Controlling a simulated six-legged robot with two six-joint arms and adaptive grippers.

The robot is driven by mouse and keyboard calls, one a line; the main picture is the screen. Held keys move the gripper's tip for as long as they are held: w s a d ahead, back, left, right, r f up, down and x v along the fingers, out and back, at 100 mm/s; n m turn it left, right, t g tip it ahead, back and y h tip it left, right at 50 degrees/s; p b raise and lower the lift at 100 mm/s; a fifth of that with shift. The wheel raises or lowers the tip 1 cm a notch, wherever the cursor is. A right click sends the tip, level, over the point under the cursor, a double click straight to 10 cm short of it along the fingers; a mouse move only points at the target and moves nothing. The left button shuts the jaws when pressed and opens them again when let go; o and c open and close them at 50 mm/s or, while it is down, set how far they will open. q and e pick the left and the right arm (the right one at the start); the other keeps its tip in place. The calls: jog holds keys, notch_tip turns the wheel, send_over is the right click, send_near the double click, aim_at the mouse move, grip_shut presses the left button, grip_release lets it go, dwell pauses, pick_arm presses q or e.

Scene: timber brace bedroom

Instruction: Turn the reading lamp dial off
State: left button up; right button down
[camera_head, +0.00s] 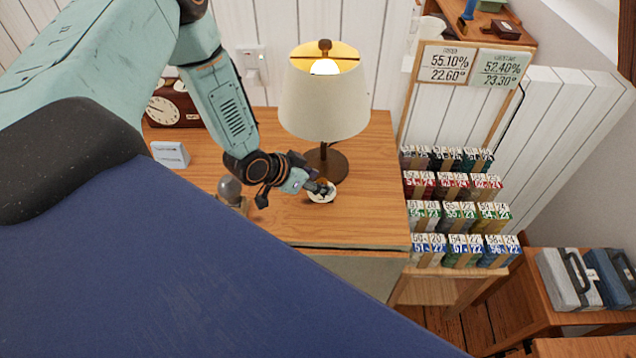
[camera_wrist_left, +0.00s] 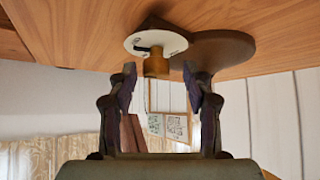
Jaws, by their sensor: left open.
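The reading lamp (camera_head: 325,100) stands on the wooden desk with its bulb glowing under a cream shade. Its dial (camera_head: 321,197) is a round white plate in front of the dark lamp base. In the left wrist view the dial plate (camera_wrist_left: 140,45) has dark marks and a brass-coloured knob (camera_wrist_left: 156,67). My left gripper (camera_head: 318,187) is over the dial and partly hides it. In the left wrist view the open fingers (camera_wrist_left: 160,78) are on either side of the knob, with gaps visible. My right gripper is not in view.
On the desk (camera_head: 375,160), a rounded grey object (camera_head: 229,188) stands beside my left wrist, a small white card box (camera_head: 171,154) is further left, and a brown clock (camera_head: 165,108) is behind. A rack of coloured boxes (camera_head: 455,205) stands right of the desk.

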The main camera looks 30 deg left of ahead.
pick_arm(q)
jog(key=shift+s+d+r, duration=0.25)
jog(key=shift+d, duration=0.15)
jog(key=shift+w+a+f, duration=0.15)
jog(key=shift+w+f, duration=0.05)
jog(key=shift+c, duration=0.3)
jog(key=shift+w+a+f, duration=0.15)
jog(key=shift+w+f, duration=0.05)
jog(key=c, duration=0.3)
jog(key=shift+s+d+r, duration=0.2)
jog(key=shift+s+r, duration=0.05)
jog(key=c, duration=0.5)
jog(key=shift+a, duration=0.1)
grip_shut()
